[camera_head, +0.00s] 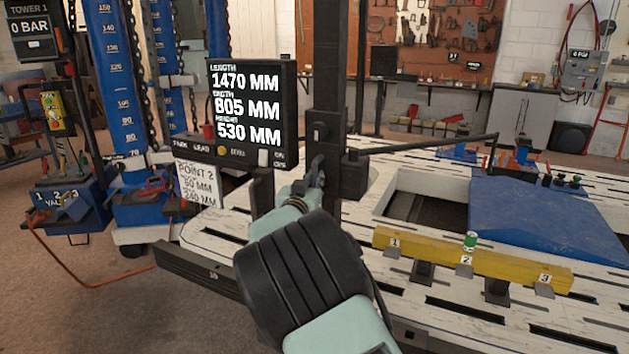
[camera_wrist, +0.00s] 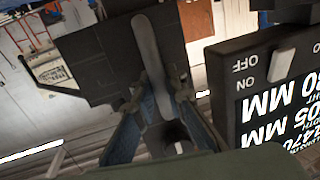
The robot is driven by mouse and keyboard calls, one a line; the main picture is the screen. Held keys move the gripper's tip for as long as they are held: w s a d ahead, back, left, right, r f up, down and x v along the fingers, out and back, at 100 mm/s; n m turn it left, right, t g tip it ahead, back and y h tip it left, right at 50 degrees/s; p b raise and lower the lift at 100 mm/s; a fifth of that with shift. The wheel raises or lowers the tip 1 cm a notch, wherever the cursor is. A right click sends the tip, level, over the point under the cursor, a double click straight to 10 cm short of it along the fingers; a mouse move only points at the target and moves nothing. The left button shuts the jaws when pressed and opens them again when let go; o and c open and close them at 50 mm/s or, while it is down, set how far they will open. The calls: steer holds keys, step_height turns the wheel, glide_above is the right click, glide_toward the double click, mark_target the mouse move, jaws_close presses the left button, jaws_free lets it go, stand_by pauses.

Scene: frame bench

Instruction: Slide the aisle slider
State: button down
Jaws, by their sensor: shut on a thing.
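A tall black post (camera_head: 327,70) stands at the edge of the white slotted bench. A black block (camera_head: 353,178) sits at the post, and a thin dark arm reaches right from near it; I take this assembly to be the aisle slider, but no label shows. My gripper (camera_head: 316,175) is at the left side of the block. In the wrist view, my gripper (camera_wrist: 160,90) is shut around a grey round-ended bar (camera_wrist: 146,45) that lies in front of a dark block (camera_wrist: 95,55). My wrist and forearm hide the post's foot.
A display (camera_head: 252,105) with ON/OFF switch stands close left of my gripper; it is also near at right in the wrist view (camera_wrist: 265,85). A yellow beam (camera_head: 470,262) and blue panel (camera_head: 540,215) lie right on the bench. A blue tower (camera_head: 115,90) stands left.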

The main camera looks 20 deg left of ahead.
steer(key=shift+r, duration=0.1)
steer(key=c, duration=2)
jaws_free()
steer(key=shift+o, duration=0.2)
steer(key=s+d, duration=0.1)
steer(key=s, duration=1.1)
steer(key=shift+d, duration=0.25)
